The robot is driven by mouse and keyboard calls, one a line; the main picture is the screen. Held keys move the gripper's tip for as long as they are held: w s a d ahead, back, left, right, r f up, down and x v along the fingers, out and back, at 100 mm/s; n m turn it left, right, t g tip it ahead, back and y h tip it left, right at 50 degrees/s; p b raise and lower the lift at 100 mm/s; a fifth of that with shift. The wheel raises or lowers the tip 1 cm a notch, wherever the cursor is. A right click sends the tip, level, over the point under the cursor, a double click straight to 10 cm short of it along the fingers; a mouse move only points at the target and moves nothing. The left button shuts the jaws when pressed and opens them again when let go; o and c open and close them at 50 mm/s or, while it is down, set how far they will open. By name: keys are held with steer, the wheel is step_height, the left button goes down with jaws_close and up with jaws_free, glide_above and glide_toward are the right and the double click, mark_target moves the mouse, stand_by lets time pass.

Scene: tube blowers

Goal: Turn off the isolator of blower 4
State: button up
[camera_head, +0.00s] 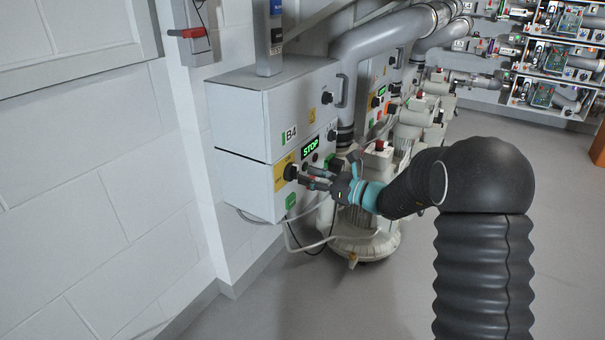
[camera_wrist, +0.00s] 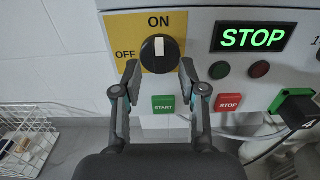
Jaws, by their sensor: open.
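The isolator is a black round knob (camera_wrist: 160,54) on a yellow plate (camera_wrist: 121,28) in the wrist view. Its white mark stands upright, in line with the word ON; OFF is printed to the left. My gripper (camera_wrist: 159,76) is open, with one fingertip to the left and one to the right of the knob's lower part. I cannot tell whether they touch it. In the head view, the knob (camera_head: 290,172) is on the grey cabinet (camera_head: 238,183) labelled B4, and my gripper (camera_head: 311,178) reaches it from the right.
A lit STOP display (camera_wrist: 250,37) is right of the plate. A green START button (camera_wrist: 163,104) and a red STOP button (camera_wrist: 228,102) sit below. A blower (camera_head: 360,220) and cables stand by the cabinet. A white basket (camera_wrist: 27,138) is at the lower left.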

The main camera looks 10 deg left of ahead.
mark_target(293, 173)
steer(key=shift+x, duration=1.5)
jaws_close()
